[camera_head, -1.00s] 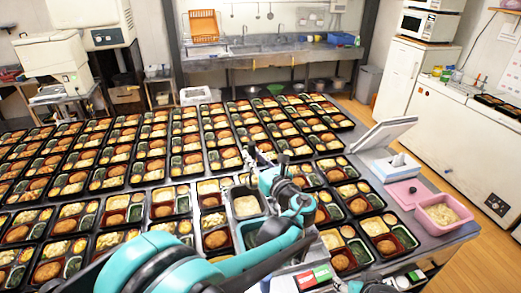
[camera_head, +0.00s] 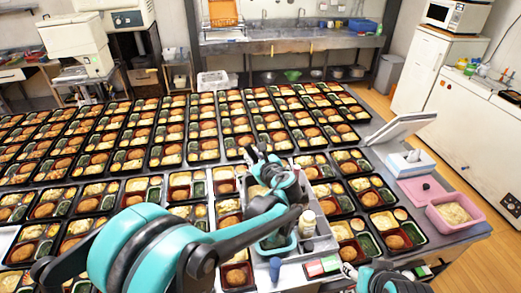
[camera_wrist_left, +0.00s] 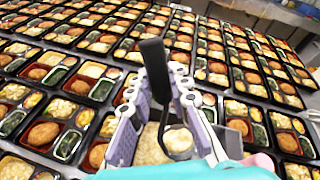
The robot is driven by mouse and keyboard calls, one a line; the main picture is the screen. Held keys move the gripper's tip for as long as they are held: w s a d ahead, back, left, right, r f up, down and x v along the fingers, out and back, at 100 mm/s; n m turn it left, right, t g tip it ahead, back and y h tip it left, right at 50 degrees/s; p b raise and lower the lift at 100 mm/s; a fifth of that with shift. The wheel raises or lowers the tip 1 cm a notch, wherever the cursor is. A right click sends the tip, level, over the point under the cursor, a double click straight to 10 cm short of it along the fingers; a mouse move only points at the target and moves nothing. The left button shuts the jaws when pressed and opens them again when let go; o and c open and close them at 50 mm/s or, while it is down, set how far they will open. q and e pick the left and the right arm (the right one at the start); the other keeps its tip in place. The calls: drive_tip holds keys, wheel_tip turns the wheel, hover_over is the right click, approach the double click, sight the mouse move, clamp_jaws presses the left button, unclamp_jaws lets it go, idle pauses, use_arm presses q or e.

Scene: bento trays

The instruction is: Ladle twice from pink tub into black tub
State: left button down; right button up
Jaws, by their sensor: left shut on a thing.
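The pink tub (camera_head: 455,212) stands at the right end of the counter and holds pale yellow food. My left gripper (camera_head: 262,162) is over the middle of the counter, far to the left of the pink tub. In the left wrist view its fingers (camera_wrist_left: 165,95) are shut around the black handle of the ladle (camera_wrist_left: 154,65), which stands nearly upright. Pale food shows just below the fingers in that view. I cannot clearly make out the black tub; the arm covers much of that spot.
Rows of filled bento trays (camera_head: 205,155) cover most of the counter. A bottle (camera_head: 307,222) stands right of my left arm. A tissue box (camera_head: 408,163) and a pink lid (camera_head: 425,190) lie near the pink tub. The floor at right is free.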

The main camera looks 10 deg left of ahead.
use_arm(q)
drive_tip(key=a+f+n+g+h, duration=0.2)
drive_tip(key=a+f+n+h, duration=0.2)
drive_tip(key=a+f+h, duration=0.2)
drive_tip(key=shift+w+a+f, duration=0.4)
drive_tip(key=shift+w+f, duration=0.05)
drive_tip(key=shift+f, duration=0.3)
drive_tip(key=shift+r, duration=0.15)
idle(1.2)
wheel_tip(320, 180, up, 6)
drive_tip(key=p, duration=0.4)
drive_tip(key=shift+a, duration=0.1)
